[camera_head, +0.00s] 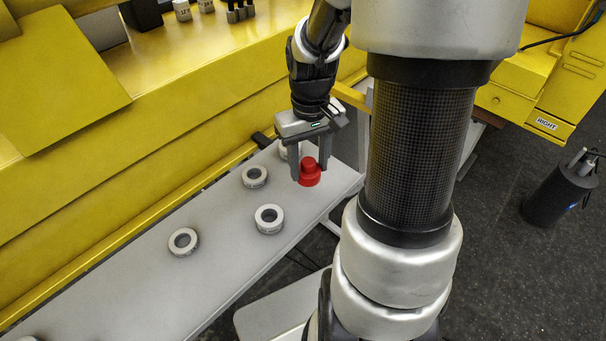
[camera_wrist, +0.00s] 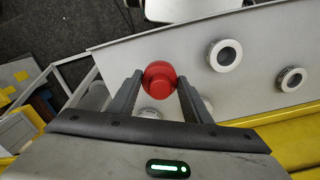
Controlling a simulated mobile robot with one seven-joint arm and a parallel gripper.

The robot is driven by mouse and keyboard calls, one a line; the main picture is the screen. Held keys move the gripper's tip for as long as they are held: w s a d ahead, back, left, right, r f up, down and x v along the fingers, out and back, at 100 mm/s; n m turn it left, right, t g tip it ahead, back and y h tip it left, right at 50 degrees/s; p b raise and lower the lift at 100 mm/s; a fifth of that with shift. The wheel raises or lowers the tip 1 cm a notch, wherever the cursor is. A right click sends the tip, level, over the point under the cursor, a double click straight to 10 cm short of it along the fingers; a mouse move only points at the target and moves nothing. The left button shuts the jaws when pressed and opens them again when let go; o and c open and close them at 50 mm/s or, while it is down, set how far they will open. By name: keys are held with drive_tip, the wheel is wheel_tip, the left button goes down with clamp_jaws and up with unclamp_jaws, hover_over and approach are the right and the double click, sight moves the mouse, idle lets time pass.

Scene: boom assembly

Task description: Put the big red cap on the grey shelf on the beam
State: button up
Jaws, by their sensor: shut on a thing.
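The big red cap (camera_head: 310,173) is between the two fingers of my gripper (camera_head: 309,172), over the right end of the grey shelf (camera_head: 224,231). My gripper is shut on the cap. In the wrist view the cap (camera_wrist: 160,82) sits between the fingertips (camera_wrist: 158,84), with the grey shelf (camera_wrist: 255,52) behind it. I cannot tell whether the cap touches the shelf or hangs just above it. The yellow beam (camera_head: 200,120) runs along the far side of the shelf.
Several white rings lie on the shelf: one (camera_head: 255,177) left of my gripper, one (camera_head: 269,219) nearer the front edge, one (camera_head: 183,242) further left. Small parts (camera_head: 205,6) stand on the yellow structure. A dark canister (camera_head: 560,190) stands on the floor at right.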

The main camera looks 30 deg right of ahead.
sight(309, 162)
drive_tip(key=shift+f, duration=2.1)
drive_tip(key=shift+f, duration=0.1)
drive_tip(key=o, duration=1.1)
drive_tip(key=shift+o, duration=0.2)
wheel_tip(309, 162, up, 12)
drive_tip(key=shift+r, duration=0.1)
